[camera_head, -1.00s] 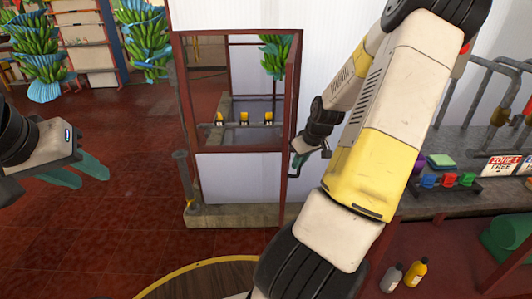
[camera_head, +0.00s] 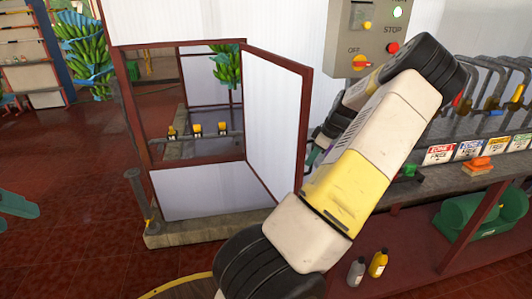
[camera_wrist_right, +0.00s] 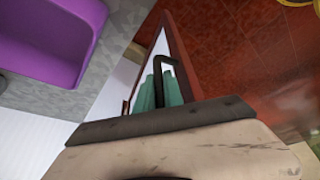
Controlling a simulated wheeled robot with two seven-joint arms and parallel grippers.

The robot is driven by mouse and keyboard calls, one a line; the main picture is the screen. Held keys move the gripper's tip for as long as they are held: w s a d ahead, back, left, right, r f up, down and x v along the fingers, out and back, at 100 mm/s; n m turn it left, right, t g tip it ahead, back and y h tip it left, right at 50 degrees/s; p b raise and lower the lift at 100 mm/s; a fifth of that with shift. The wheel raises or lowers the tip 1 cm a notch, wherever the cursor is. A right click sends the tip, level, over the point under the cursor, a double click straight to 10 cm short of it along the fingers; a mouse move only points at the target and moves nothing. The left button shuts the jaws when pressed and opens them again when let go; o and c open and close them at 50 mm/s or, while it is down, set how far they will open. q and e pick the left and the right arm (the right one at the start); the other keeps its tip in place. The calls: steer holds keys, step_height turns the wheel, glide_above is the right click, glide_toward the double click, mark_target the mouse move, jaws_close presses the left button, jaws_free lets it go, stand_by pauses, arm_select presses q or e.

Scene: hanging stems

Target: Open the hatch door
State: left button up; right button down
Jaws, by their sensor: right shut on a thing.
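The hatch door (camera_head: 277,108), a white panel in a dark red frame, stands swung out at an angle from the right side of the hatch opening (camera_head: 130,110). Its edge also shows in the right wrist view (camera_wrist_right: 176,40). A dark handle (camera_wrist_right: 173,68) on the door is between the teal fingers of my right gripper (camera_wrist_right: 160,91), which is shut on it. In the head view my right arm largely hides this gripper and the handle. The teal fingers of my left gripper (camera_head: 18,206) are at the left edge, empty and slightly apart, away from the door.
A control box (camera_head: 368,35) is on the wall behind my right arm. A counter (camera_head: 440,160) with signs and small objects runs along the right, bottles (camera_head: 378,264) below it. A purple container (camera_wrist_right: 55,35) is close in the wrist view. A post (camera_head: 138,195) stands left of the hatch.

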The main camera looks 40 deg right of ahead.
steer(key=shift+s+d, duration=0.1)
steer(key=shift+d, duration=1.15)
steer(key=c, duration=1.5)
jaws_free()
steer(key=shift+o, duration=0.2)
steer(key=v, duration=0.7)
steer(key=shift+r, duration=0.35)
steer(key=shift+s, duration=0.1)
